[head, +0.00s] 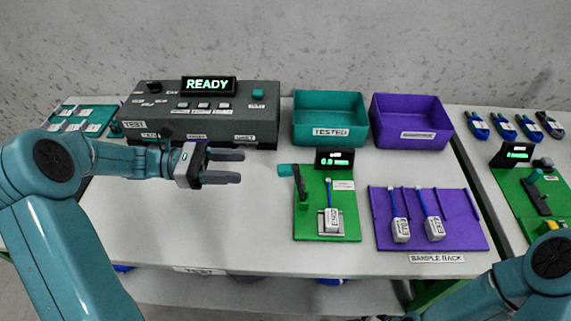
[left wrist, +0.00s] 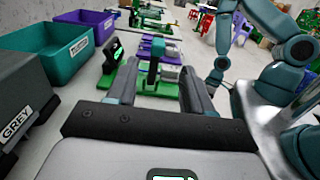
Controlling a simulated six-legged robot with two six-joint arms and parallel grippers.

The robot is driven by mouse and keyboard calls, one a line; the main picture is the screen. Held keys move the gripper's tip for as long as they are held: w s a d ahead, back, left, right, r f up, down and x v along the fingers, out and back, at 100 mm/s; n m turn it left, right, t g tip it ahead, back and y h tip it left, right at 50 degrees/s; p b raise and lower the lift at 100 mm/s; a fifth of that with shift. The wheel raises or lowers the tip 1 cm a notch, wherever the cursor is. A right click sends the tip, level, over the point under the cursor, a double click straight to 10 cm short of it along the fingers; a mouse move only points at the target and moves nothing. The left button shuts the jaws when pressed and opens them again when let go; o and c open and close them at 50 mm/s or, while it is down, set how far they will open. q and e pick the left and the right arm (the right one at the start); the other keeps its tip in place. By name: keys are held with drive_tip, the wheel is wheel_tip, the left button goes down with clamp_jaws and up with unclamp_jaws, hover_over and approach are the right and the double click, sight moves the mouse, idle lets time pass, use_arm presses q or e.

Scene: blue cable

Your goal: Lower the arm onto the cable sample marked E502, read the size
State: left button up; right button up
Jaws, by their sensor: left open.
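The green gauge stand (head: 311,228) is on the white table, with a dark lever arm (head: 301,188) raised at its left and a teal handle (head: 285,170) on it. Its display (head: 335,158) appears to read 0.0 mm. A blue cable sample with a white tag (head: 332,219) lies on the stand; the tag's small print may be E502, but I cannot tell surely. My left gripper (head: 240,167) is open and empty, left of the handle and apart from it. In the left wrist view, the stand shows beyond the open fingers (left wrist: 160,88). My right gripper is not visible.
A purple sample rack (head: 467,238) holds two tagged cable samples right of the stand. A teal TESTED bin (head: 329,98) and a purple bin (head: 411,120) stand behind. A grey tester (head: 215,125) showing READY is behind my left gripper. Table left of the stand is clear.

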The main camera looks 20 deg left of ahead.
sight(284, 167)
use_arm(q)
drive_tip(key=x, duration=1.1)
drive_tip(key=shift+w+f, duration=0.15)
drive_tip(key=shift+f, duration=0.1)
drive_tip(key=shift+d+r, duration=0.1)
drive_tip(key=shift+d, duration=0.1)
clamp_jaws()
